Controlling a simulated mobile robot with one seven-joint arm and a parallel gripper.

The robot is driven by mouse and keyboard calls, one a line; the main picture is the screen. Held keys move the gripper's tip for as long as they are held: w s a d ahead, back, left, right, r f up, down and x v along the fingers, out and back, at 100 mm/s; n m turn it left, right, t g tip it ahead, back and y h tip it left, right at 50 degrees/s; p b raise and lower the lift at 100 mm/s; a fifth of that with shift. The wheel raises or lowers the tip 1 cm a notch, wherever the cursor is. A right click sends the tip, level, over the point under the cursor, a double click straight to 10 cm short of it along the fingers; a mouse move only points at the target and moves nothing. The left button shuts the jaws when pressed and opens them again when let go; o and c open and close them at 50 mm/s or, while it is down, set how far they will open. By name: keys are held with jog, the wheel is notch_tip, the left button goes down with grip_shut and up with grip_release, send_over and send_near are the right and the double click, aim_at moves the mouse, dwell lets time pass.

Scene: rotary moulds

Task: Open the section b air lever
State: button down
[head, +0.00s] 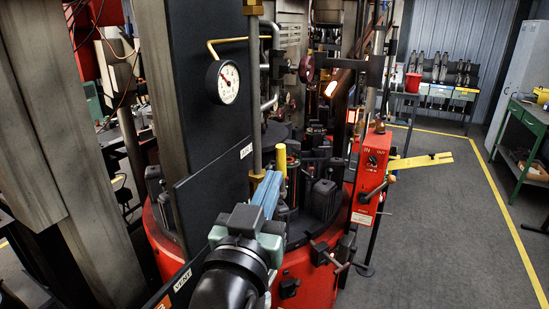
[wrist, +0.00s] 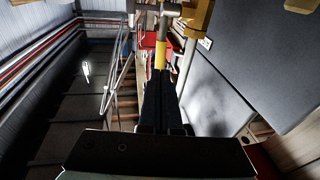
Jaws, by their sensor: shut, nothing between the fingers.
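The air lever has a yellow grip (head: 282,160) and stands upright beside a brass fitting on the vertical pipe, right of the dark panel. A small white label (head: 246,151), too small to read fully, is on the panel next to it. My gripper (head: 271,176), with blue fingers, is shut and empty, its tips close to the lever's lower part. In the wrist view my gripper (wrist: 161,74) shows dark fingers together, pointing at the yellow grip (wrist: 160,55). I cannot tell whether they touch it.
A round pressure gauge (head: 228,82) hangs on the panel above. A label reading VENT (head: 182,280) is lower on the panel. A red control box (head: 373,165) with a yellow arm stands to the right. The red round mould base (head: 300,275) is below.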

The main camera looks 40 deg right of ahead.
aim_at(282, 158)
jog(key=shift+p+x, duration=0.5)
jog(key=shift+x, duration=1)
jog(key=shift+r, duration=0.1)
jog(key=shift+w+d+r+y+p, duration=0.3)
jog(key=shift+d+r+p, duration=0.15)
jog(key=shift+p, duration=0.45)
jog(key=shift+s+r+g+y+p, duration=0.15)
jog(key=shift+g+y+p, duration=0.2)
jog(key=shift+p, duration=0.2)
jog(key=shift+d, duration=0.1)
jog(key=shift+d, duration=0.1)
